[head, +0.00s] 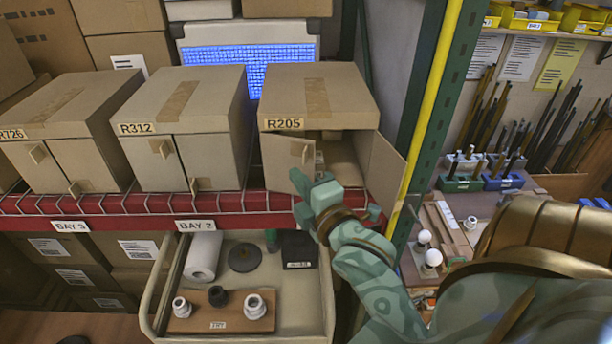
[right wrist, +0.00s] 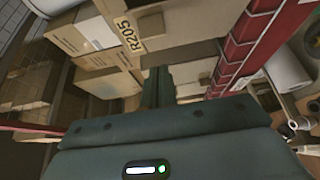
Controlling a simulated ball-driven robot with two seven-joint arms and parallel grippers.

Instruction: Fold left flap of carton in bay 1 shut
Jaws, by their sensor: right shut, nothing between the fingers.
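The carton R205 (head: 318,90) stands on the red-edged rack shelf at the right end of its row. Its left flap (head: 283,162), with a small tab, covers the left part of the front and looks nearly in line with it; whether it is fully shut I cannot tell. Its right flap (head: 385,172) stands swung outward, so the dark inside shows. My right gripper (head: 311,176) is shut and empty in front of the opening, hiding the left flap's lower right corner. In the right wrist view its shut fingers (right wrist: 157,88) point toward the carton (right wrist: 165,25). My left gripper is not in view.
Carton R312 (head: 184,101) stands to the left, its flaps shut. A green rack post (head: 421,130) with a yellow strip stands close right of the open flap. Below the shelf, a cart (head: 296,290) holds a paper roll and lamp parts.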

